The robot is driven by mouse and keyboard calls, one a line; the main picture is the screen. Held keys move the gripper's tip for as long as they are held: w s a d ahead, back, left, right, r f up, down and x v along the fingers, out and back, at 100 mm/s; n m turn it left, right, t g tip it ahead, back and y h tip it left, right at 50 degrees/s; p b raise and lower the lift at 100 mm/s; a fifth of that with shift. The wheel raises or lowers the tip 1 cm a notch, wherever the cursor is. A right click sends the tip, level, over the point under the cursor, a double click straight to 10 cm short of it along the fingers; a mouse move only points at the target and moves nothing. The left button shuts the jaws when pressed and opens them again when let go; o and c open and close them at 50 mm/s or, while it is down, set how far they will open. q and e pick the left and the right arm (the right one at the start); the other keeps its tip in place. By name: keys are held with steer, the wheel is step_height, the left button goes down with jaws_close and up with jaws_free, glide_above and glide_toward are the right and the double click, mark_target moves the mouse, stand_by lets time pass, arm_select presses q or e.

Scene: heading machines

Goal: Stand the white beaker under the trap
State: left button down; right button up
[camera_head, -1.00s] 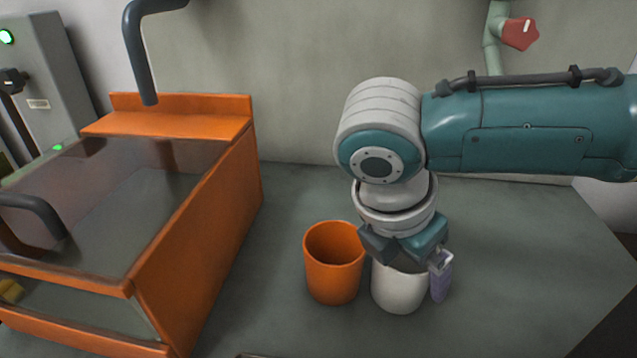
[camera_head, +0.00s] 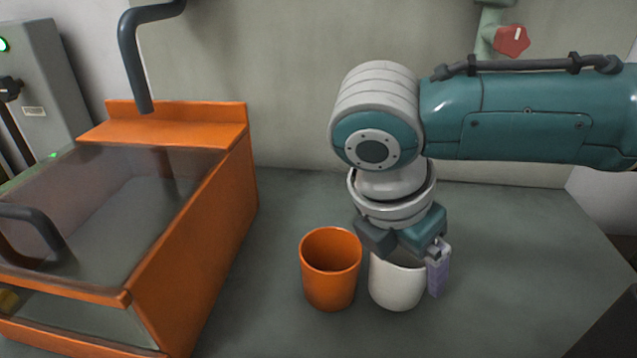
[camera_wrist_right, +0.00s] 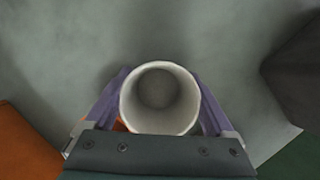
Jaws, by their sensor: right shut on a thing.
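The white beaker (camera_head: 397,284) is upright, with its open mouth up, in the middle of the head view. My right gripper (camera_head: 408,262) is above it, shut on its sides. In the right wrist view the beaker (camera_wrist_right: 160,97) sits between the two purple fingers, and its inside looks empty. In the head view only one finger shows, at its right side. Whether its base touches the counter is hard to tell. No part is clearly recognisable as the trap; a pale green pipe with a red valve handle (camera_head: 511,40) is on the back wall. My left gripper is out of view.
An orange beaker (camera_head: 330,270) stands close to the left of the white one. An orange box with a clear lid (camera_head: 200,240) fills the left side, under a dark bent pipe (camera_head: 133,60). The grey counter (camera_head: 520,260) is clear on the right.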

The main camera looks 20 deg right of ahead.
steer(key=s+a+r+m+g+y+p, duration=0.1)
steer(key=r+m+p, duration=0.6)
steer(key=r+p, duration=0.9)
steer(key=s+a+r+m+g+y+p, duration=0.2)
steer(key=s+r+m+p, duration=0.2)
steer(key=r+p, duration=1.2)
steer(key=s+a+r+m+g+y+p, duration=0.1)
steer(key=r+m+p, duration=0.8)
steer(key=r, duration=2.8)
steer(key=s+a+g+p, duration=0.1)
steer(key=s+p, duration=0.1)
steer(key=p, duration=0.5)
steer(key=shift+s+a+r+m+g, duration=0.15)
steer(key=shift+a+r+m+g, duration=0.1)
steer(key=shift+a+m+g, duration=0.05)
